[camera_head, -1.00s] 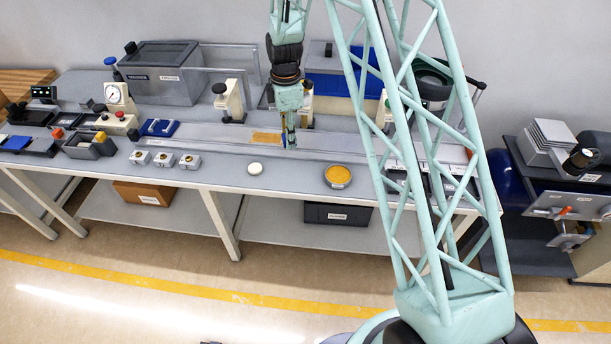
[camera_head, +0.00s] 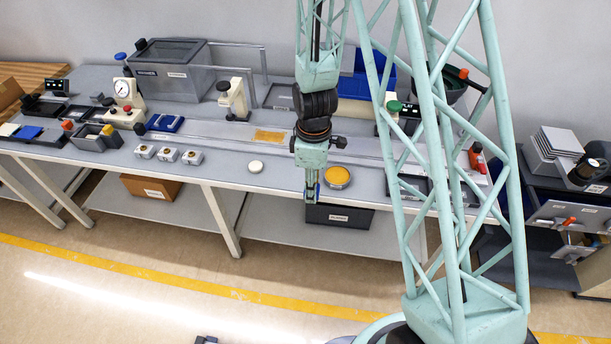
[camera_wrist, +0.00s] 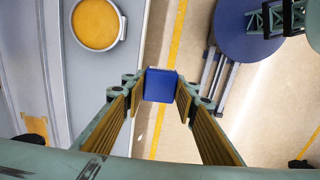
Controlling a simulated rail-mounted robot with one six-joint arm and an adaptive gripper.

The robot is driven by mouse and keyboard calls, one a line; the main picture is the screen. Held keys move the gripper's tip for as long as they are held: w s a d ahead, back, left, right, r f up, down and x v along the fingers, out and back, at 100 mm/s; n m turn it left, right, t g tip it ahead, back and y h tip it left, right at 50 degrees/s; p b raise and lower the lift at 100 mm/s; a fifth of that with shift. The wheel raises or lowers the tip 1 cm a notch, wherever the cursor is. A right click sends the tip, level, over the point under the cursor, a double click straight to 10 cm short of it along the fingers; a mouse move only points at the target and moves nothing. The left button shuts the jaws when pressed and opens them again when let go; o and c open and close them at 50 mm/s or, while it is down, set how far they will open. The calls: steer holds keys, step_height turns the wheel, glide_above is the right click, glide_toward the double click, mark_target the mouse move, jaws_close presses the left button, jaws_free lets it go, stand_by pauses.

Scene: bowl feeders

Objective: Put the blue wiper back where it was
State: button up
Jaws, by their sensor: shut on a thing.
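My gripper (camera_wrist: 160,97) is shut on the blue wiper (camera_wrist: 160,84), which shows as a small blue block between the fingertips in the wrist view. Below the wiper in the wrist view is floor, with the bench to the left.
An orange-filled round dish (camera_head: 337,177) and a white disc (camera_head: 256,166) stand near the front edge. Several small grey blocks (camera_head: 168,154) sit left of them.

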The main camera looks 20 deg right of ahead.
steer(key=shift+s, duration=1.25)
glide_above(304, 174)
steer(key=s, duration=0.1)
steer(key=shift+f+p, duration=0.35)
steer(key=shift+f, duration=0.3)
steer(key=shift+w, duration=0.4)
steer(key=shift+f, duration=1.8)
steer(key=shift+f, duration=0.1)
